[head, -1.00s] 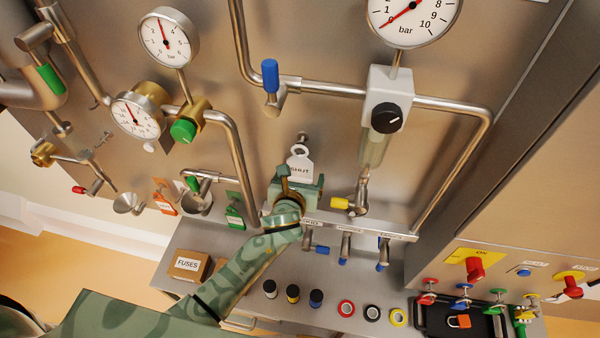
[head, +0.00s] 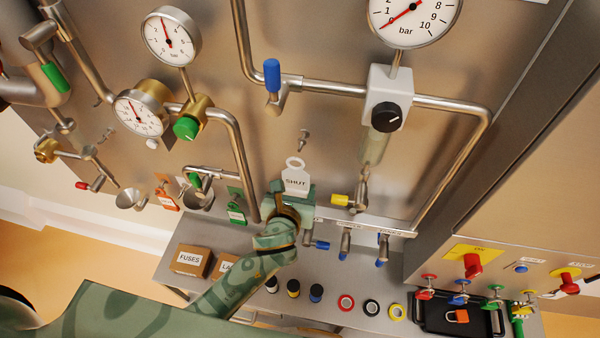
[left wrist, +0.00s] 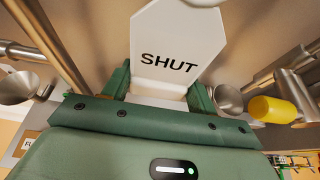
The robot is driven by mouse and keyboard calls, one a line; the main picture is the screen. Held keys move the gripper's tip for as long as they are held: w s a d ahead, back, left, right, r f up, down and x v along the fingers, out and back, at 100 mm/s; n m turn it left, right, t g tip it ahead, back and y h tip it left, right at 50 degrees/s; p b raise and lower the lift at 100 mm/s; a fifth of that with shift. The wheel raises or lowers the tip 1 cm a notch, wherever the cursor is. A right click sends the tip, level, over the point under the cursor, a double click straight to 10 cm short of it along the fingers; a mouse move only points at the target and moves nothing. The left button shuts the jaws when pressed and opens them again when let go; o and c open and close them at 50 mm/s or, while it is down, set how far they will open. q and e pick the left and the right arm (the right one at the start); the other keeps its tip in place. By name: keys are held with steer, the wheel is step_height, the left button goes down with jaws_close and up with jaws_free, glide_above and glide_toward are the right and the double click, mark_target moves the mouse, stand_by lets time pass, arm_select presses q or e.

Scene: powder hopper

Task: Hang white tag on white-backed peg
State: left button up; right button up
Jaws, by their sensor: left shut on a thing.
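The white tag (head: 296,180) is marked SHUT and has a ring at its top. My left gripper (head: 290,200) is shut on its lower part and holds it upright in front of the steel panel. In the left wrist view the tag (left wrist: 175,50) stands between the fingers (left wrist: 158,92), its ring cut off by the top edge. A bare metal peg (head: 304,138) sticks out of the panel just above the ring, apart from it in the picture. I cannot make out a white backing on it. Another bare peg (head: 108,134) is at the left. My right gripper is not in view.
A green tag (head: 236,212) and an orange tag (head: 165,198) hang at the left. A yellow-handled valve (head: 342,200) is close right of my gripper; pipes run on both sides. Below is a shelf (head: 190,232) with boxes (head: 190,259) and several small coloured items.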

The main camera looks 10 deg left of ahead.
arm_select(q)
steer(key=s+r+p, duration=0.1)
steer(key=s, duration=1.1)
steer(key=shift+s+r, duration=0.15)
steer(key=shift+r, duration=0.05)
steer(key=shift+s, duration=0.1)
steer(key=s, duration=0.7)
steer(key=shift+s, duration=0.2)
steer(key=shift+s+d+f, duration=0.1)
stand_by(0.4)
